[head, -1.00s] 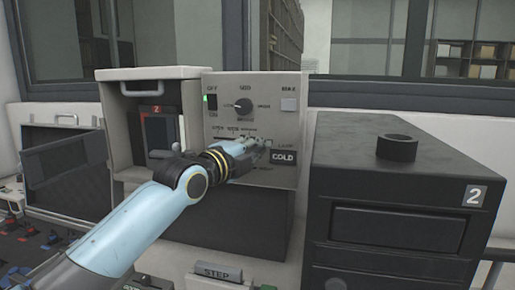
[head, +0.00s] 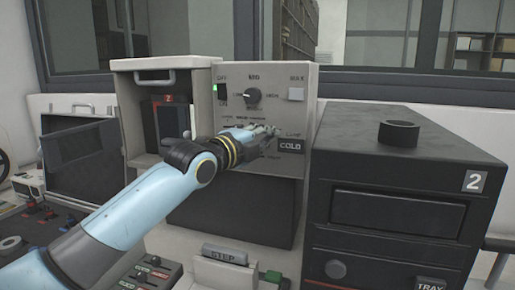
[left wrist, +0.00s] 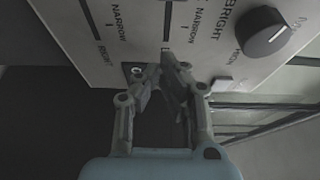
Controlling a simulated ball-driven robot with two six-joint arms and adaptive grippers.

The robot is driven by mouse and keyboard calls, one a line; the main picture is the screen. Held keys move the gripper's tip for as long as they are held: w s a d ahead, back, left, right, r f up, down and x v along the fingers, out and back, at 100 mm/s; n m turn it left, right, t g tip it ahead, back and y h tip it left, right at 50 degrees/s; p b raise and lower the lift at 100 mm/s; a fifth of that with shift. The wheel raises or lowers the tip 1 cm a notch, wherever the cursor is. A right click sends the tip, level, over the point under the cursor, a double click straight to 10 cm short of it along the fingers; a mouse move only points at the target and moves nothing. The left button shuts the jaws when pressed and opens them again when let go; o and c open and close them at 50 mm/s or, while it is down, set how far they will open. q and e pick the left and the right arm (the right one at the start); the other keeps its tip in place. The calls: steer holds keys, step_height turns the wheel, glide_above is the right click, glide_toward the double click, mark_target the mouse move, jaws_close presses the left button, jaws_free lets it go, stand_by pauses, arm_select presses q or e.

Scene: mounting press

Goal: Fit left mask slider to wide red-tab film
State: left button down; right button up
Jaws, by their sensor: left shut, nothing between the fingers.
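My left gripper (head: 266,131) is at the pale control panel (head: 276,84), over its slot markings and left of the COLD display (head: 290,146). In the left wrist view its fingers (left wrist: 162,72) are shut with nothing between them, by the end of the slot marked L (left wrist: 166,25). Another slot (left wrist: 88,18), marked NARROW and RIGHT, lies to its left. The fingers cover the panel there, so I cannot make out the left slider knob or whether they touch it. A dark film holder (head: 170,122) with a red tab (head: 168,98) stands in the open bay left of the panel.
A dial (head: 252,96) and a green-lit switch (head: 215,89) sit above my gripper. A black unit marked 2 (head: 400,185) stands close on the right.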

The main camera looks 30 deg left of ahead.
arm_select(q)
steer(key=s+b, duration=0.1)
steer(key=s, duration=0.9)
steer(key=shift+a, duration=0.3)
arm_select(e)
steer(key=shift+d+f, duration=0.35)
steer(key=shift+f, duration=0.1)
